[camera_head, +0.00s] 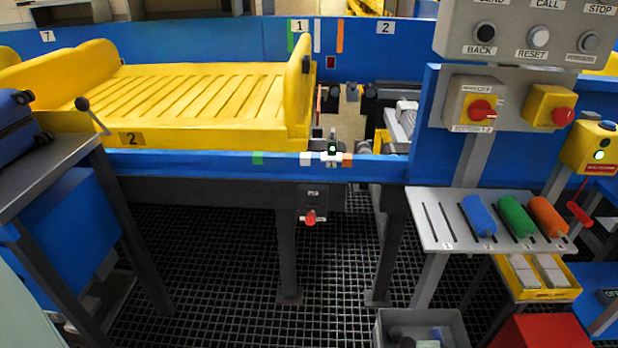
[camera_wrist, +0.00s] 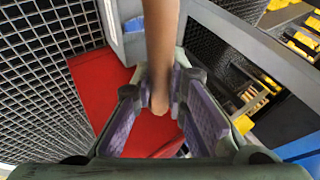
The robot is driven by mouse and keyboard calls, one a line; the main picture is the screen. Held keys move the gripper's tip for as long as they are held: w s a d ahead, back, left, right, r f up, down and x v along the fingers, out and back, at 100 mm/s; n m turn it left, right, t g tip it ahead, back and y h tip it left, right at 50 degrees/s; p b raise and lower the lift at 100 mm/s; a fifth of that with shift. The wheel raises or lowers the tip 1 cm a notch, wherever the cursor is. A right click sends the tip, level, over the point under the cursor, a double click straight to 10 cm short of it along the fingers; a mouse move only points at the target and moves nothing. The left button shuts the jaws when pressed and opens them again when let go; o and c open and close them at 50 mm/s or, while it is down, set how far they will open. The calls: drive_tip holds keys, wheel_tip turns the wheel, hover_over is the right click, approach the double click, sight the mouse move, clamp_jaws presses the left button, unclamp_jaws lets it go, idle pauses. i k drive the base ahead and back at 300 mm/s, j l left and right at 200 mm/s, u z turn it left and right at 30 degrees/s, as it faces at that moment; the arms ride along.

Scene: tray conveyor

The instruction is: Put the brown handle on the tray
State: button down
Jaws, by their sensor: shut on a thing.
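The yellow tray (camera_head: 190,92) with a slatted floor sits on the blue-sided conveyor at the left in the head view. Its visible floor is empty. The brown handle (camera_wrist: 162,42) shows only in the wrist view, running from the top edge down between the fingers. My gripper (camera_wrist: 158,88) is shut on it with its purple-padded fingers. A red surface lies below the gripper. Neither my gripper nor the brown handle shows in the head view.
A grey rack (camera_head: 440,234) at the right holds a blue handle (camera_head: 479,215), a green handle (camera_head: 516,215) and an orange handle (camera_head: 548,215). Its leftmost slots are empty. The control panel (camera_head: 530,35) stands above it. A black-knobbed lever (camera_head: 83,104) rises before the tray.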

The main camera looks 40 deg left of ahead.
sight(220, 103)
drive_tip(key=u, duration=2.6)
drive_tip(key=k+l, duration=0.05)
drive_tip(key=l, duration=0.05)
